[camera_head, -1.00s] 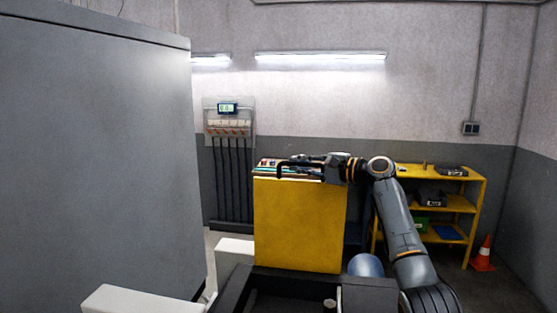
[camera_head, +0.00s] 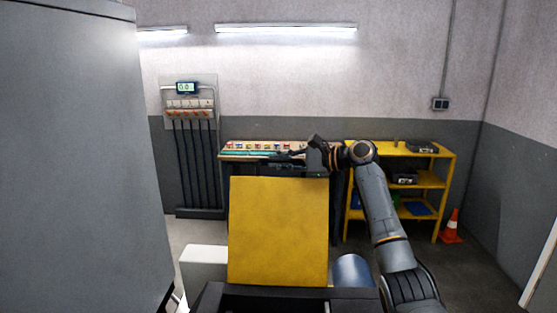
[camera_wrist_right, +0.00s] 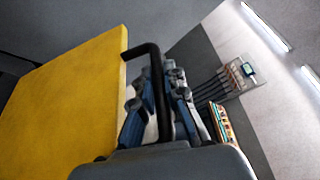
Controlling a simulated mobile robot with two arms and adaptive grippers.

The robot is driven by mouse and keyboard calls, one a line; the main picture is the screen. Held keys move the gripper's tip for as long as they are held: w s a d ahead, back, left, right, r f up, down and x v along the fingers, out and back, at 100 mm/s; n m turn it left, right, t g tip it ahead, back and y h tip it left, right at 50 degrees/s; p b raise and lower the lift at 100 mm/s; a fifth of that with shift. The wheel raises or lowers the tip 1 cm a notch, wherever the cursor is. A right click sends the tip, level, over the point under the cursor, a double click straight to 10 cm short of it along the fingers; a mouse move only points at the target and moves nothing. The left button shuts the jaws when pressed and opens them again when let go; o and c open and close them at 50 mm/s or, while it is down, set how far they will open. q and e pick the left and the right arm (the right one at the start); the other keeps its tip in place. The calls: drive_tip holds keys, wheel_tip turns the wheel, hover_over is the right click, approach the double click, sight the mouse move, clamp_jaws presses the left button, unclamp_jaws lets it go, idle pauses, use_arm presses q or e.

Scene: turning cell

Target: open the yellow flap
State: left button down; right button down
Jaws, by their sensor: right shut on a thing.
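The yellow flap (camera_head: 278,230) is a flat panel in the middle of the head view, standing steeply in front of the bench. In the right wrist view the flap (camera_wrist_right: 65,95) fills the left side, and its black bar handle (camera_wrist_right: 153,58) stands out from its edge. My right gripper (camera_head: 285,160) reaches in from the right at the flap's top edge. In the wrist view its fingers (camera_wrist_right: 160,105) are closed around the handle. The handle cannot be told from the fingers in the head view. My left gripper is not in view.
Behind the flap is a bench (camera_head: 240,146) with small coloured items. A large grey cabinet (camera_head: 75,160) blocks the left. A yellow shelf (camera_head: 430,182) and an orange cone (camera_head: 452,224) stand at the right. A blue cylinder (camera_head: 352,270) is right of the flap's foot.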

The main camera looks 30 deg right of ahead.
drive_tip(key=shift+r, duration=0.2)
drive_tip(key=c, duration=1.4)
unclamp_jaws()
drive_tip(key=shift+a, duration=0.1)
drive_tip(key=shift+o, duration=0.2)
drive_tip(key=shift+a, duration=0.1)
drive_tip(key=shift+f, duration=0.1)
drive_tip(key=shift+s, duration=0.15)
drive_tip(key=v, duration=1.1)
drive_tip(key=shift+s+d, duration=0.3)
